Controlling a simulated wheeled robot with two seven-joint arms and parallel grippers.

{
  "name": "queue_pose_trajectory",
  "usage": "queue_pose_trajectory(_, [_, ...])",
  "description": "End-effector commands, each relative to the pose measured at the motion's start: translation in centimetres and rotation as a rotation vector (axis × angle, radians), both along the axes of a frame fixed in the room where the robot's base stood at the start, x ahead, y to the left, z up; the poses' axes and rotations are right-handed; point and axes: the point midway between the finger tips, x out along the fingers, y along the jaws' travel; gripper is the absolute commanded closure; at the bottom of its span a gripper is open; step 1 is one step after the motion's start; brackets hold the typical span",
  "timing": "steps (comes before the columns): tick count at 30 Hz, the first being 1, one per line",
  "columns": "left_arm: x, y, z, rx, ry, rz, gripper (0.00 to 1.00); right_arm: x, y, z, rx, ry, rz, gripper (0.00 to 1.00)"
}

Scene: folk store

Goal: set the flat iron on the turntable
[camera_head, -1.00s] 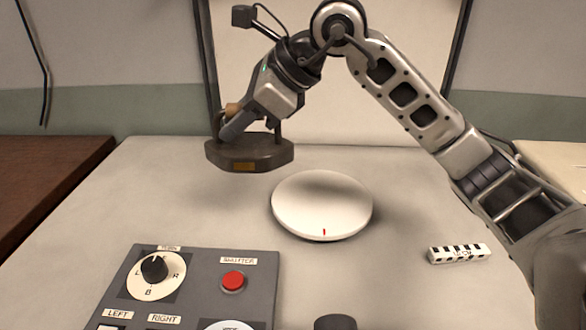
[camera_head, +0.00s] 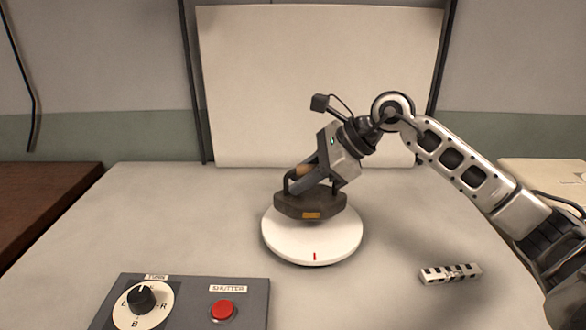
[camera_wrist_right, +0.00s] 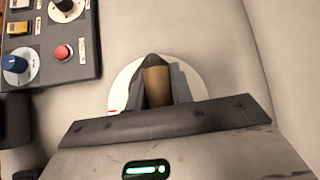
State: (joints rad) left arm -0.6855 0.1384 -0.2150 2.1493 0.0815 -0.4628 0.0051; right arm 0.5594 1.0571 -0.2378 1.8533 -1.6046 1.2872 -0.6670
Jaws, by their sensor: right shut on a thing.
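The flat iron (camera_head: 310,206) is a dark metal block with a small brass plate on its side and a wooden handle. My right gripper (camera_head: 304,173) is shut on its handle. The iron is upright over the rear part of the white round turntable (camera_head: 312,250), which has a red mark at its front edge. I cannot tell whether the iron's base touches the turntable. In the right wrist view, the wooden handle (camera_wrist_right: 157,86) shows between the fingers, with the turntable (camera_wrist_right: 122,88) behind; my gripper body hides most of the iron. My left gripper is not in view.
A grey control panel (camera_head: 252,300) with a dial (camera_head: 142,300) and a red shutter button (camera_head: 222,309) lies at the front left. A black-and-white scale bar (camera_head: 450,273) lies right of the turntable. A pale backdrop board (camera_head: 318,80) stands behind. The table's left side is clear.

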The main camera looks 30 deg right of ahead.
Motion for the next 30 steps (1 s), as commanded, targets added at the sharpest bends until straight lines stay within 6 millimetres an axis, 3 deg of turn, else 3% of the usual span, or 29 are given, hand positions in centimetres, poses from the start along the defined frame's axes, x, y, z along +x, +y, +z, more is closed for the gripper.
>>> queue_pose_trajectory(10, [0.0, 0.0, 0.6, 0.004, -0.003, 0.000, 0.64, 0.0, -0.6, -2.9, 0.003, -0.009, -0.002, 1.00])
queue_pose_trajectory(22, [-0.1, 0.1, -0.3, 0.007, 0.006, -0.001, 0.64, 0.1, -0.6, -3.5, 0.002, -0.011, -0.002, 1.00])
queue_pose_trajectory(23, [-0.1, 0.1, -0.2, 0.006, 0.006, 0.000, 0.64, 0.0, -0.5, -3.9, -0.001, 0.000, -0.002, 0.72])
queue_pose_trajectory(24, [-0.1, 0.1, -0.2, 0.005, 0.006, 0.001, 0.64, 0.0, -0.5, -3.8, 0.000, 0.001, -0.001, 0.61])
queue_pose_trajectory(25, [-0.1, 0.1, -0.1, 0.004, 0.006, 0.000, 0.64, 0.0, -0.5, -3.8, 0.000, 0.001, -0.001, 0.56])
queue_pose_trajectory(30, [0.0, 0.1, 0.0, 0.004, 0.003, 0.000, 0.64, 0.0, -0.5, -3.8, 0.000, 0.001, -0.001, 0.56])
